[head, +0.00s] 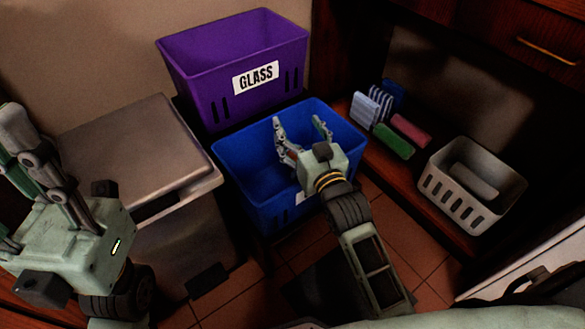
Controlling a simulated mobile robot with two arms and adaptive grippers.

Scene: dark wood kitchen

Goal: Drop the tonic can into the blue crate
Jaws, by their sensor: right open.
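The blue crate (240,187) stands on the tiled floor in the middle of the head view, in front of the purple crate. My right gripper (298,124) is over the blue crate, with its fingers spread open and nothing between them. No tonic can shows; part of the crate's inside is hidden behind my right gripper. My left gripper (22,160) is at the left edge of the view, away from the crate. Its fingertips are partly out of view or overlapping, so its opening is unclear.
A purple crate (205,75) labelled GLASS stands behind the blue one. A grey lidded bin (130,145) is to the left. On the right, a dark wooden shelf holds a pale basket (450,192), a green sponge (394,141), a red sponge (410,130) and striped cloths (378,103).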

